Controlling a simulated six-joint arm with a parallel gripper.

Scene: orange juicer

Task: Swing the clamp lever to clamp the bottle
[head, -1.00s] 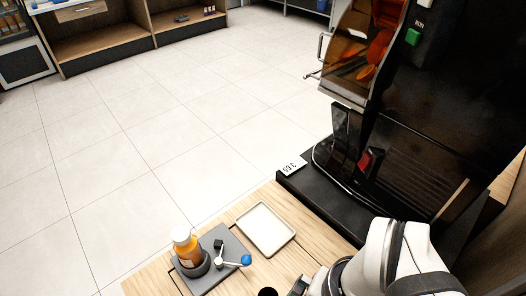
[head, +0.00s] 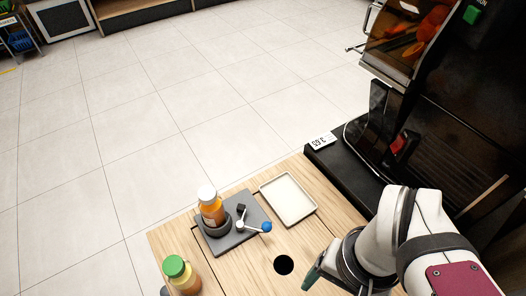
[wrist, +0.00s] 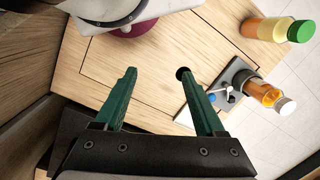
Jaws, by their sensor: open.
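The bottle (head: 211,209) is orange with a white cap and stands upright in a dark round holder (head: 216,228) on a grey base plate (head: 238,246). The clamp lever (head: 252,227) has a pale arm and a blue knob (head: 266,227); it points right, away from the bottle. In the wrist view the bottle (wrist: 263,94) and blue knob (wrist: 231,99) show at the right, partly beside a finger. My gripper (wrist: 167,80) is open and empty, with two green fingers. In the head view it (head: 314,272) is low over the table, right of the clamp and apart from it.
A white tray (head: 289,199) lies behind and right of the clamp. A green-capped bottle (head: 181,274) stands at the table's front left. A dark round hole (head: 283,265) is in the wooden table. The black juicer (head: 440,130) stands at the right.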

